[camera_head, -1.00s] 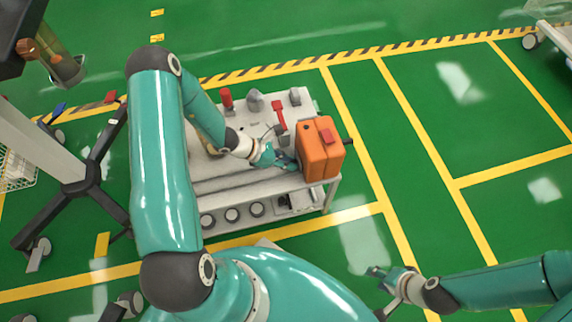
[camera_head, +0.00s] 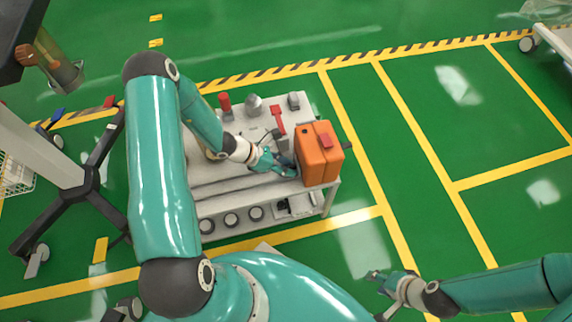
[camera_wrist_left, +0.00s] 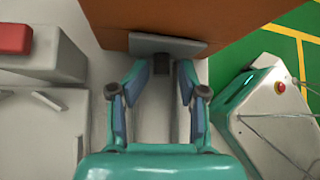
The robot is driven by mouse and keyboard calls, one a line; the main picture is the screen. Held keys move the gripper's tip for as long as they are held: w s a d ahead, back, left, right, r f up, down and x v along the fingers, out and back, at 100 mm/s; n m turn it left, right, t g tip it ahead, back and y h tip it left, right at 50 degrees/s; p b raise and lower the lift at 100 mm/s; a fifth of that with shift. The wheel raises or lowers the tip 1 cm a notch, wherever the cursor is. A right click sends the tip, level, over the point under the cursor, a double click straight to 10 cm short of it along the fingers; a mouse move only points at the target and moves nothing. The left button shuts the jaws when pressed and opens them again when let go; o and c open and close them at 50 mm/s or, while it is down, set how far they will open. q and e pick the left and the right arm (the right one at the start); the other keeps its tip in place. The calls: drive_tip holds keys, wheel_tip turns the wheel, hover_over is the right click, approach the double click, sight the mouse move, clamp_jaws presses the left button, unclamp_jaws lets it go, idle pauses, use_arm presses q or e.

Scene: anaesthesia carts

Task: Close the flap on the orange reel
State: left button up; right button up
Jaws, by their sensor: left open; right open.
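The orange reel (camera_head: 319,160) is a boxy orange body with a red piece on top, at the right end of the cart top. My left gripper (camera_head: 290,168) is at its left side. In the left wrist view the orange reel (camera_wrist_left: 200,18) fills the top. A grey plate (camera_wrist_left: 168,44), possibly the flap, sticks out from it, with a small dark block (camera_wrist_left: 161,65) below it. My left gripper (camera_wrist_left: 160,75) is open, its fingertips on either side of the dark block; contact cannot be told. My right gripper (camera_head: 382,280) is open and empty over the floor, at the lower right.
The grey cart (camera_head: 225,182) carries a red-handled tool (camera_head: 278,122), a red knob (camera_head: 225,103) and grey knobs along its back. A dark wheeled stand (camera_head: 92,185) is at the left. The green floor right of the cart is clear.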

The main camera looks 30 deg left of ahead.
use_arm(q)
drive_tip(key=shift+v, duration=3.85)
drive_tip(key=s+d+f+m+g, duration=0.1)
drive_tip(key=d, duration=0.1)
drive_tip(key=s+d+f+m+g, duration=0.1)
drive_tip(key=s+d+m, duration=0.1)
drive_tip(key=s+d+f+m+g, duration=0.1)
drive_tip(key=s+d+m, duration=0.1)
drive_tip(key=shift+d+g, duration=0.4)
drive_tip(key=s+d+f+m+g+y, duration=0.1)
drive_tip(key=s+d+f+m+y, duration=0.15)
drive_tip(key=d+m, duration=0.6)
drive_tip(key=s+d+f+m+g+y, duration=0.1)
drive_tip(key=s+d+m, duration=0.3)
drive_tip(key=m, duration=1)
wheel_tip(320, 180, up, 26)
drive_tip(key=p, duration=2.5)
drive_tip(key=shift+w+n+p, duration=0.25)
drive_tip(key=shift+n+p, duration=0.05)
drive_tip(key=shift+n, duration=0.05)
drive_tip(key=shift+a, duration=0.1)
